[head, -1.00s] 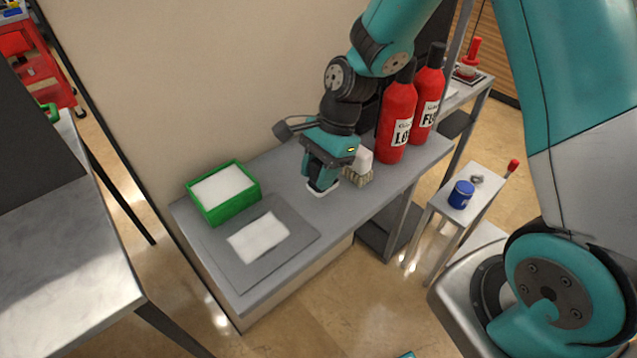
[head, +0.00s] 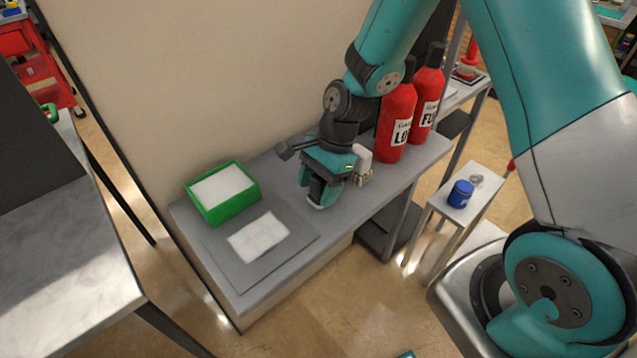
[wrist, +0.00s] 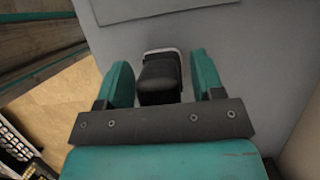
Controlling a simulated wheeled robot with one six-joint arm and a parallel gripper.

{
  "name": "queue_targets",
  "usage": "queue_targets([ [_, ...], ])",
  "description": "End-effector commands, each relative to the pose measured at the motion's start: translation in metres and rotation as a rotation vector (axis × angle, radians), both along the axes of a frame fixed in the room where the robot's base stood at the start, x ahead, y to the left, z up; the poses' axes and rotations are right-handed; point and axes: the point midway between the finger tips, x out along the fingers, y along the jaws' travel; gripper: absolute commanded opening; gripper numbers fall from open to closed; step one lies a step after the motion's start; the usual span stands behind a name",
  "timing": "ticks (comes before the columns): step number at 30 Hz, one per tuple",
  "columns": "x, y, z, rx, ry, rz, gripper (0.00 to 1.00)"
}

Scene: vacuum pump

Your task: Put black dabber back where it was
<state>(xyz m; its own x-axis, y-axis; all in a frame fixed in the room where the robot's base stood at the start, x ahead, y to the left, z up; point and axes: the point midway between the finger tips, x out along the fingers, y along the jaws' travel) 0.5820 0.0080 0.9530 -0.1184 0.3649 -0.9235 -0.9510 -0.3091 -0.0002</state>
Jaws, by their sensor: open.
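The black dabber (wrist: 160,82) shows in the wrist view as a black block with a pale base, on the grey bench surface or just above it; I cannot tell which. It lies between the two teal fingers of my gripper (wrist: 162,72), with a visible gap on each side. In the head view my gripper (head: 318,192) points down at the bench near its front edge, and its fingers mostly hide the dabber.
The grey bench (head: 275,285) carries a green tray (head: 225,207) with a white pad, a grey plate with a white cloth (head: 258,237), a pale brush (head: 362,166) close beside my gripper, and two red bottles (head: 396,125). A blue jar (head: 461,194) stands on a side stand.

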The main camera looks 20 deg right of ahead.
Motion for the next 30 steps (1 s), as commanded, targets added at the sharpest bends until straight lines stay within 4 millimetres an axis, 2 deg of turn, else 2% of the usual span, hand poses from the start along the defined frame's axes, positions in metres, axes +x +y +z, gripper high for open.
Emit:
queue_targets([
  [5, 0.002, -0.003, 0.010, 0.001, -0.003, -0.001, 0.61],
  [18, 0.013, -0.036, 0.093, 0.000, -0.006, -0.002, 0.61],
  [24, 0.013, -0.042, 0.114, 0.001, -0.009, 0.014, 0.61],
  [27, 0.001, -0.032, 0.130, 0.010, -0.066, 0.135, 0.61],
  [29, -0.014, -0.020, 0.145, 0.021, -0.136, 0.285, 0.61],
  [30, -0.027, -0.011, 0.156, 0.030, -0.192, 0.411, 0.61],
])
